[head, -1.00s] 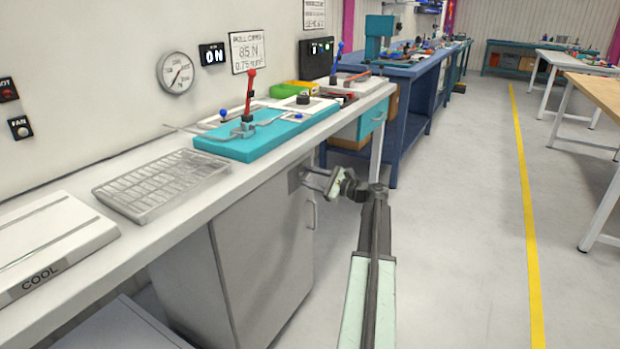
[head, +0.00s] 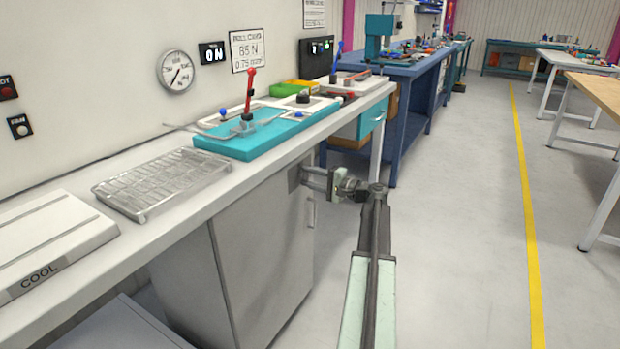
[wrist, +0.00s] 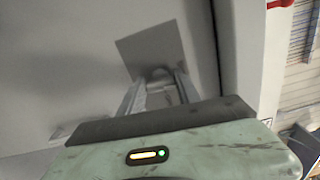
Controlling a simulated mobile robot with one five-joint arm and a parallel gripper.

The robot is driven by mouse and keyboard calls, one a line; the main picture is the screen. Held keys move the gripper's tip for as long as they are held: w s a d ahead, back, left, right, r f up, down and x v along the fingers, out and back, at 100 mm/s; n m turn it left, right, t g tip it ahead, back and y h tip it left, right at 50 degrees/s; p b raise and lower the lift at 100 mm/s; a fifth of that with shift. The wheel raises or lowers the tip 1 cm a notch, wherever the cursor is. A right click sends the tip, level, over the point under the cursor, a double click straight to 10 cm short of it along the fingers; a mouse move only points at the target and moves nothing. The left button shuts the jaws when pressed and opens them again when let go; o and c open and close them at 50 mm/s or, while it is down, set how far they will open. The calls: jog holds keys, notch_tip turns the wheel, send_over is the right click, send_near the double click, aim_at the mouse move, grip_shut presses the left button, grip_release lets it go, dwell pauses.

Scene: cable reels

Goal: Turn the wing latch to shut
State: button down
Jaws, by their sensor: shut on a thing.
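The wing latch (wrist: 159,74) sits on a dark square plate (wrist: 150,46) on the grey cabinet door in the wrist view. In the head view the plate (head: 293,178) shows near the top right of the door, and my fingers largely hide the wing. My gripper (head: 308,178) reaches the latch from the right. In the wrist view my gripper (wrist: 158,82) has a finger on each side of the wing and is shut on it. The exact angle of the wing is hard to tell.
The grey cabinet (head: 260,250) stands under a long white bench (head: 170,220). A vertical door handle (head: 311,213) is just below my gripper. A teal fixture (head: 250,143) and a wire tray (head: 160,183) lie on the bench. The floor to the right is open.

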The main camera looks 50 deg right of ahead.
jog(key=shift+n, duration=0.6)
jog(key=c, duration=0.9)
grip_release()
jog(key=shift+o, duration=0.2)
jog(key=v, duration=0.7)
jog(key=shift+s, duration=0.4)
jog(key=shift+d, duration=0.1)
